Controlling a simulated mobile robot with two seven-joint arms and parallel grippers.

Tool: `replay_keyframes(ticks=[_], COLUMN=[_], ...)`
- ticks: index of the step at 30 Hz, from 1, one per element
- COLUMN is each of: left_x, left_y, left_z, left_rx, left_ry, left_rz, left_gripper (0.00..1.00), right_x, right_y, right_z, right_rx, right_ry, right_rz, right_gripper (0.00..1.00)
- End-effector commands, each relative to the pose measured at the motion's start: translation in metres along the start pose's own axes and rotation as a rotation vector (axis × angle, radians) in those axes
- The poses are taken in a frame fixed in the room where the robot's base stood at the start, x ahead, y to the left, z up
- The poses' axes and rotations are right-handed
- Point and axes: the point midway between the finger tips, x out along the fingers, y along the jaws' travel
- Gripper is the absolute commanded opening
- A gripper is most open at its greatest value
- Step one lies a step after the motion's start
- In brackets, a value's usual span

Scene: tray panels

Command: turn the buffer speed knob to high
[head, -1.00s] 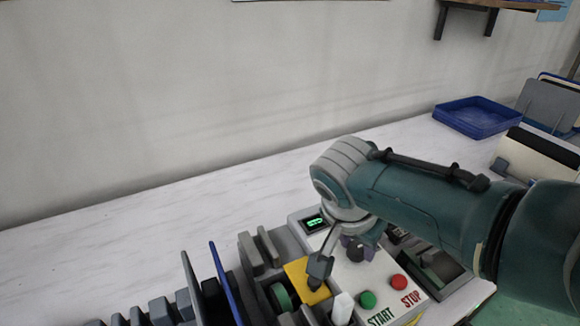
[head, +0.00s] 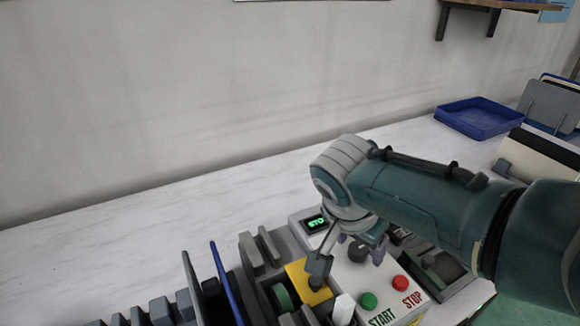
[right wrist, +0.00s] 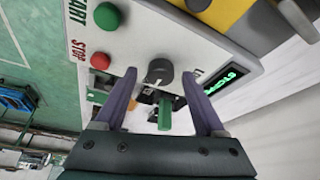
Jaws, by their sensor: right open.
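The dark round knob (head: 357,251) sits on the pale panel (head: 345,274), left of the red STOP button (head: 400,283) and behind the green START button (head: 368,300). In the right wrist view the knob (right wrist: 158,72) appears between the two purple finger tips, with a gap on each side. I cannot read the knob's setting. A small display (head: 316,222) glows green with letters resembling "STO". My left gripper is not in view.
A lever with a dark grip (head: 318,268) stands over a yellow plate (head: 300,270) left of the knob. A white switch (head: 343,308) and upright dark and blue plates (head: 228,285) stand nearby. A blue tray (head: 475,117) lies at the back right. The white counter behind is clear.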

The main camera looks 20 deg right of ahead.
Motion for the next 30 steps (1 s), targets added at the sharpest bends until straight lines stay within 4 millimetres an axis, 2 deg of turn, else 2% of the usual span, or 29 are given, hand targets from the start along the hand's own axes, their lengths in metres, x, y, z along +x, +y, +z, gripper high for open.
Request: replay_keyframes(ticks=[5,13,21,30], left_x=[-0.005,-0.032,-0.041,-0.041], left_y=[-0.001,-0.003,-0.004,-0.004], left_z=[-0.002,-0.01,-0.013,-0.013], left_rx=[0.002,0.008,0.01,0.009], left_ry=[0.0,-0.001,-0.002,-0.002], left_rz=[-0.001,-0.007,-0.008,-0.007], left_gripper=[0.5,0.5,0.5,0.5], right_x=[-0.007,-0.057,-0.094,-0.099], right_y=[-0.001,-0.001,0.0,0.0], right_z=[0.0,-0.002,0.0,0.0], right_rx=[-0.001,0.0,0.001,0.0], right_ry=[-0.001,-0.001,-0.001,0.0], right_rz=[-0.002,-0.004,-0.002,0.001], right_gripper=[0.72,0.72,0.72,0.72])
